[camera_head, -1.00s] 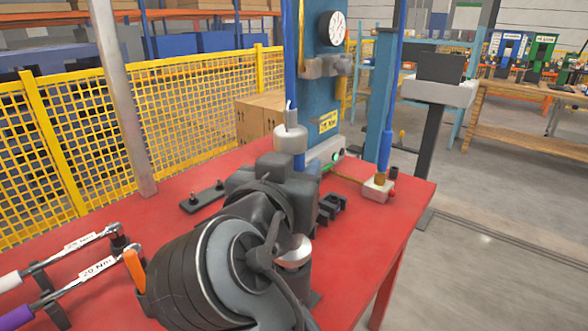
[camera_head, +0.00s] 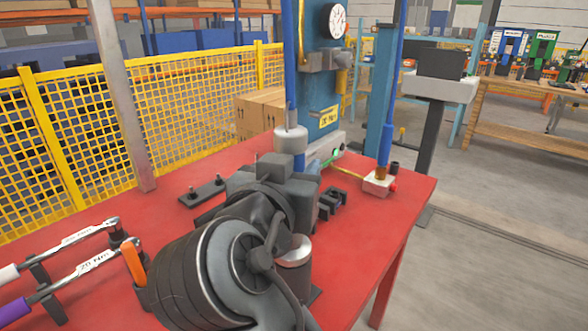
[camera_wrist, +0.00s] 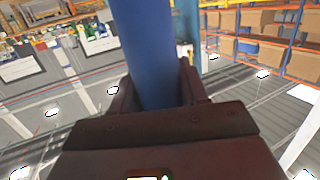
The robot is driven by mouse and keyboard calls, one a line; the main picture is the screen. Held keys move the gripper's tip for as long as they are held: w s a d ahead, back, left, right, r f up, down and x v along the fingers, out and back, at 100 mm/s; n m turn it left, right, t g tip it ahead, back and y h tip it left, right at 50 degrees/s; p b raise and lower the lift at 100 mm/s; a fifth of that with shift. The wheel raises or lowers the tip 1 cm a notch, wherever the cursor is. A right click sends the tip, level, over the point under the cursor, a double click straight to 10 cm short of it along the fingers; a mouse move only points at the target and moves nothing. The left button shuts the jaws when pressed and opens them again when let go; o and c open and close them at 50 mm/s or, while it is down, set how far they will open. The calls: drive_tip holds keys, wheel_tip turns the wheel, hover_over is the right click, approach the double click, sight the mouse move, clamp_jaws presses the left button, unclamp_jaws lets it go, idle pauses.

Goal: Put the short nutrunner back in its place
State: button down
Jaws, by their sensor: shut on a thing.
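My gripper (camera_wrist: 158,92) is shut on a blue cylindrical tool (camera_wrist: 147,45), which I take to be the short nutrunner. The wrist view shows its blue body between the two dark jaws. In the head view a blue shaft (camera_head: 291,80) rises above a grey collar (camera_head: 290,138) just beyond my dark wrist. My arm hides its lower end. A second upright blue tool (camera_head: 387,125) with a brass-coloured lower end stands in a pale block (camera_head: 377,186) at the table's right corner. I cannot tell which place belongs to the held tool.
The red table (camera_head: 85,238) carries a dark two-peg plate (camera_head: 203,193), a black slotted block (camera_head: 333,200) and torque wrenches (camera_head: 80,240) at left. A blue column with a dial (camera_head: 334,20) stands behind. A yellow fence (camera_head: 150,115) lines the left.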

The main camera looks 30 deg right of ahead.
drive_tip(key=shift+f, duration=0.1)
drive_tip(key=c, duration=0.9)
unclamp_jaws()
drive_tip(key=o, duration=0.4)
drive_tip(key=shift+a, duration=0.1)
drive_tip(key=v, duration=0.7)
drive_tip(key=shift+s+a, duration=0.15)
drive_tip(key=shift+s, duration=0.2)
